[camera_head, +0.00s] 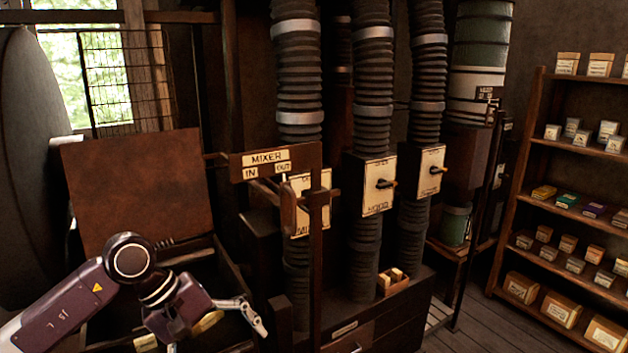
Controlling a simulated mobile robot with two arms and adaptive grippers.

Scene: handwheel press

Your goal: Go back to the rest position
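My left arm comes in from the lower left, purple with a black and white joint. My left gripper (243,312) is at its end, low in the picture, in front of the dark wooden machine frame. One silver finger points right and down. The other finger is not clearly seen, so I cannot tell how far the gripper is open. I see nothing held in it. It appears apart from the MIXER sign post to its right. My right gripper is not in view.
A MIXER sign (267,158) with a lever stands right of the gripper. Behind it are ribbed pipes (372,60) with switch boxes (379,185). A brown panel (135,190) leans at left. A shelf (528,190) with boxes stands at right. Some floor (480,325) is clear before it.

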